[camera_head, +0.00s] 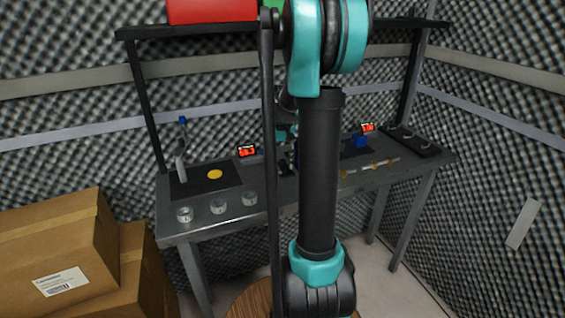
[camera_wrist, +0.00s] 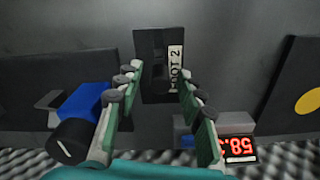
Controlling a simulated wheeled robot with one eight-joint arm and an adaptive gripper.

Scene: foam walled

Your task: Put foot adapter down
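A black block with a dark recess and a pale label ending in "OOT 2", which looks like the foot adapter (camera_wrist: 153,72), is in the wrist view. My gripper (camera_wrist: 162,78) has one fingertip at each side of it and appears shut on it. Finger contact is hard to make out, and I cannot tell whether the block touches the grey bench top (camera_wrist: 225,60). In the head view my arm hides the block and most of my gripper; only a bit of teal shows behind the arm over the bench (camera_head: 268,189).
A black pad with a yellow disc (camera_head: 214,174) and a red display (camera_head: 246,151) stand left of my arm; several metal cups (camera_head: 218,206) line the front edge. Cardboard boxes (camera_head: 60,250) stand lower left.

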